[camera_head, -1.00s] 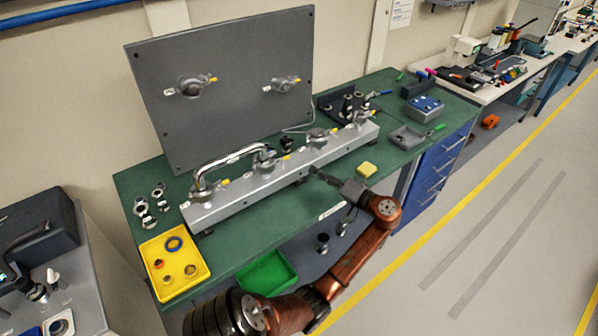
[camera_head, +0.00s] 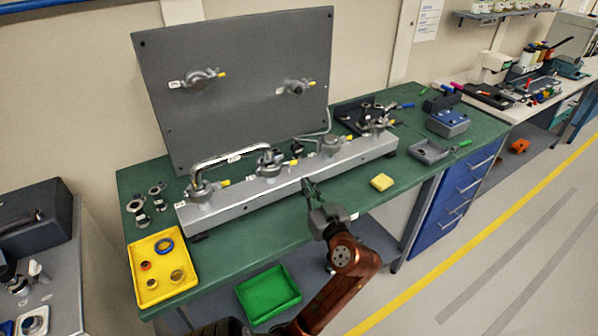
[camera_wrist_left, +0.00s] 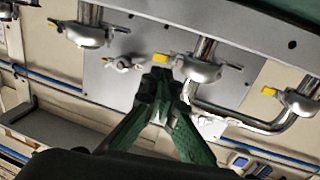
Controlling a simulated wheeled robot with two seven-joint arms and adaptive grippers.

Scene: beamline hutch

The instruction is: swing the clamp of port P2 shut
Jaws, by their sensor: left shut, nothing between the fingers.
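A long grey manifold (camera_head: 240,199) lies on the green bench with a row of clamped ports along its top. I take the second port from the left (camera_head: 268,163) as P2; its label is too small to read. Its clamp has a yellow-tipped lever (camera_head: 293,162), pointing right. In the left wrist view this clamp (camera_wrist_left: 205,70) and its yellow tip (camera_wrist_left: 160,57) show just beyond my fingers. I cannot tell how far the clamp is swung. My left gripper (camera_head: 307,184) is shut and empty at the manifold's front edge, right of P2; its fingertips (camera_wrist_left: 160,78) meet.
A bent metal pipe (camera_head: 232,155) joins the two left ports. An upright grey panel (camera_head: 240,110) stands behind. The front strip is mostly clear.

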